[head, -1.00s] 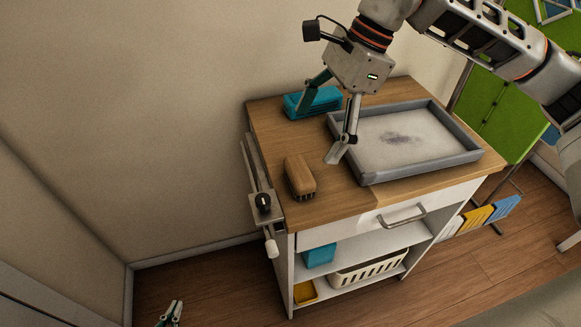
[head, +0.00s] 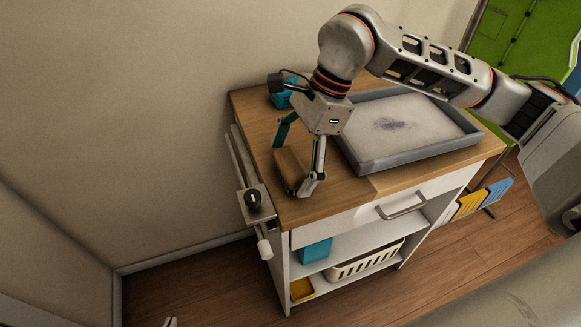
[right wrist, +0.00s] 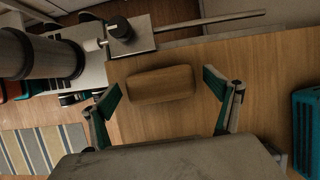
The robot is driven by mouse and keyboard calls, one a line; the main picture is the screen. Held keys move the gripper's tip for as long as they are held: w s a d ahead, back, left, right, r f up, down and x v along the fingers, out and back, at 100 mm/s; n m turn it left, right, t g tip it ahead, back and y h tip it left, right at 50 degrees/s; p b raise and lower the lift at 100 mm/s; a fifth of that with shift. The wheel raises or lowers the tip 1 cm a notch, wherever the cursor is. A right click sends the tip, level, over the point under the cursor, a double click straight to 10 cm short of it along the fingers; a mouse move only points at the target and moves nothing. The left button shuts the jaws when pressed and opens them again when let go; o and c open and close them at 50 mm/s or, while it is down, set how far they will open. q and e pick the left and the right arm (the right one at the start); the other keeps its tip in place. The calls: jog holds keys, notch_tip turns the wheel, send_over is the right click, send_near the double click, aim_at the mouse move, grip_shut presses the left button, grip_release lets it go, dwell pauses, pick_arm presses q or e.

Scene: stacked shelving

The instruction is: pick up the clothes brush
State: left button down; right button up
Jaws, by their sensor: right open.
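The clothes brush (head: 291,163) is a wooden, rounded block lying on the front left of the wooden worktop. It also shows whole in the right wrist view (right wrist: 160,85). My right gripper (head: 294,169) is open, with one finger on either side of the brush in the head view. In the right wrist view my right gripper (right wrist: 162,92) has its teal fingertips apart, with the brush between and slightly beyond them and gaps at both ends. Only a tip of my left gripper (head: 170,322) shows at the bottom edge of the head view.
A grey-rimmed tray (head: 372,166) takes up the right of the worktop. A teal object (head: 284,96) stands behind my right gripper. A rail with a black knob (head: 253,199) is on the left side of the cart. A drawer handle (head: 402,208) sticks out in front.

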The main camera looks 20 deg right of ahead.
aim_at(291, 161)
jog(key=c, duration=1.2)
jog(key=shift+c, duration=0.3)
notch_tip(291, 161, up, 20)
jog(key=p, duration=0.2)
